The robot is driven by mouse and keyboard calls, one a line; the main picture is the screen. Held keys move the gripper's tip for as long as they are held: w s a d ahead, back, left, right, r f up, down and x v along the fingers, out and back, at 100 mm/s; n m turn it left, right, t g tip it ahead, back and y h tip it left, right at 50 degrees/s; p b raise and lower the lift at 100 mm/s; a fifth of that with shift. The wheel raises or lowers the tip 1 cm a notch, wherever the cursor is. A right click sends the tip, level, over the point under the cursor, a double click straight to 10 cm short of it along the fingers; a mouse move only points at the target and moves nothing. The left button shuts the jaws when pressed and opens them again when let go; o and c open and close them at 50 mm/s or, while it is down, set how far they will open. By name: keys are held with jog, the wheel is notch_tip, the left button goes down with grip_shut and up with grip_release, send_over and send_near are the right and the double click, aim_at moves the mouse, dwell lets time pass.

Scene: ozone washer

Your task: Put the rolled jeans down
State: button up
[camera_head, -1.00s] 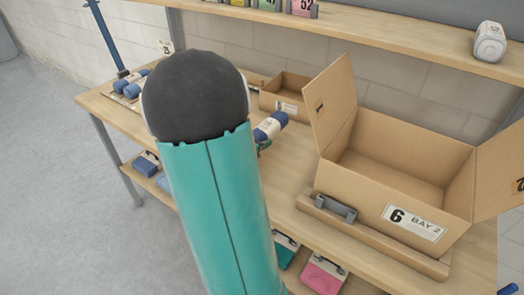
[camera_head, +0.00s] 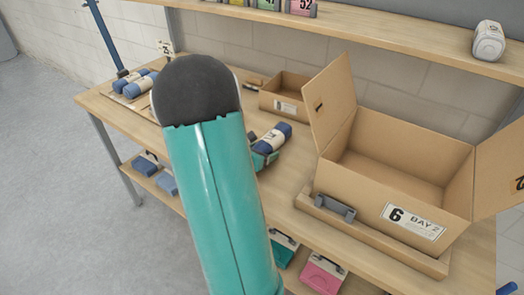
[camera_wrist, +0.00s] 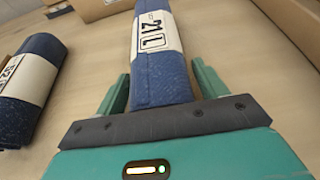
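A dark blue rolled pair of jeans (camera_wrist: 163,72) with a cream band printed "21" lies lengthwise between the two fingers of my gripper (camera_wrist: 162,84) in the wrist view. In the head view the roll (camera_head: 273,137) is over the middle of the workbench (camera_head: 283,185), left of the open carton. My gripper (camera_head: 265,158) is partly hidden behind my teal arm there. Whether the roll touches the bench is hard to tell.
Another banded blue roll (camera_wrist: 28,85) lies close on the left in the wrist view. More blue rolls (camera_head: 135,85) lie at the bench's far left. A small open box (camera_head: 287,95) stands behind, and the large open carton (camera_head: 415,221), marked "6 BAY 2", on the right.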

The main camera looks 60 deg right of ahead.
jog(key=shift+r, duration=0.1)
jog(key=shift+a+r, duration=0.15)
jog(key=v, duration=1.1)
jog(key=shift+a+r, duration=0.1)
jog(key=shift+a, duration=0.2)
jog(key=shift+w+a+r, duration=0.1)
jog(key=shift+a+r, duration=0.1)
jog(key=a+r+m+t+y, duration=0.2)
jog(key=a+r+m+y, duration=0.2)
jog(key=a, duration=0.8)
jog(key=w+a+r+m+t+y, duration=0.1)
jog(key=a+r+m+t+y, duration=0.2)
jog(key=a+m, duration=0.4)
jog(key=a+r+m+t+y, duration=0.3)
jog(key=a+r+m+y, duration=0.2)
jog(key=a, duration=1.4)
jog(key=shift+w+r+y, duration=0.35)
jog(key=shift+w+y, duration=0.05)
jog(key=shift+y, duration=0.2)
